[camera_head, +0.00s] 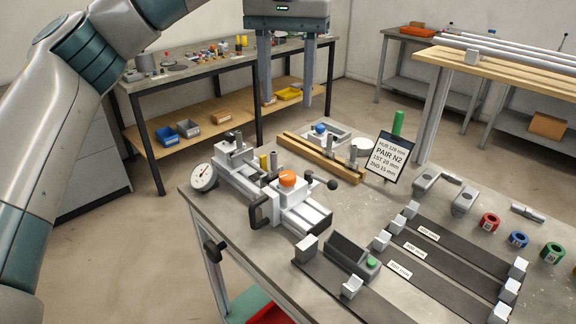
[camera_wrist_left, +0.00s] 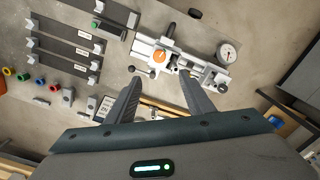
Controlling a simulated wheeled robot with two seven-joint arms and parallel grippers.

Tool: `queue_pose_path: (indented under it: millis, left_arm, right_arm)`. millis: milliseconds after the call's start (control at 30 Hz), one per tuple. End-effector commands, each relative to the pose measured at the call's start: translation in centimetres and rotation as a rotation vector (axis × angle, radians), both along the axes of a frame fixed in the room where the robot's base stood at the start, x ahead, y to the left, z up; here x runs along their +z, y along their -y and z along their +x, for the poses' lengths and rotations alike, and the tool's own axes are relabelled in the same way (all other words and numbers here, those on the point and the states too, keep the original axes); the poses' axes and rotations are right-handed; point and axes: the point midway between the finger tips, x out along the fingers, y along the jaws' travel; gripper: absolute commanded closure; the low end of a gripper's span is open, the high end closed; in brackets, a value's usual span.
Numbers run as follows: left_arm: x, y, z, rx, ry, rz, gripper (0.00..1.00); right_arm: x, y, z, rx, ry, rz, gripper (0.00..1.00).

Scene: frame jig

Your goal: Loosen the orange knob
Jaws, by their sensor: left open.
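The orange knob (camera_head: 290,178) is a round cap on a grey metal fixture (camera_head: 318,211) on the workbench. It also shows in the left wrist view (camera_wrist_left: 159,57), just beyond and roughly between my fingertips. My left gripper (camera_head: 287,103) hangs from the top of the head view with its fingers pointing down, wide apart and empty. It is above and apart from the knob. In the left wrist view my gripper (camera_wrist_left: 160,79) shows two dark fingers with nothing between them. My right gripper is not in view.
A dial gauge (camera_head: 203,177), a black handle (camera_head: 259,212) and a black ball lever (camera_head: 332,183) crowd the fixture. A wooden bar (camera_head: 322,160) lies behind it. A sign (camera_head: 386,158) reading "PAIR N2" and dark rails (camera_head: 445,265) stand to the right.

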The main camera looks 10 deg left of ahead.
Motion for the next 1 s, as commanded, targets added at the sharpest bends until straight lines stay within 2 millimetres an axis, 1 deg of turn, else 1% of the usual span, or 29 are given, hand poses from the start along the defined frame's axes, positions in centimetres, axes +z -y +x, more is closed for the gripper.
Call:
queue_pose_path:
  millis: [267, 467, 667, 867, 1000]
  left_arm:
    - [-0.3, 0.0, 0.0, 0.001, -0.002, -0.003, 0.52]
    - [-1.8, 0.0, 0.0, 0.001, -0.002, -0.003, 0.52]
    - [-4.6, 0.0, 0.0, 0.001, -0.004, -0.003, 0.52]
    - [-8.1, 0.0, 0.0, 0.002, -0.003, -0.003, 0.52]
    - [-10.7, 0.0, 0.0, 0.002, -0.003, -0.003, 0.52]
  right_arm:
    - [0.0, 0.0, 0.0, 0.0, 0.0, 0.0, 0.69]
    - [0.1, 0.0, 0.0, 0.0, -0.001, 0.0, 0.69]
    - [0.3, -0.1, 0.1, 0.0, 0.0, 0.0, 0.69]
    - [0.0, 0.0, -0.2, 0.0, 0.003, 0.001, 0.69]
    - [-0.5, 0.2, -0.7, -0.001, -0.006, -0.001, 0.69]
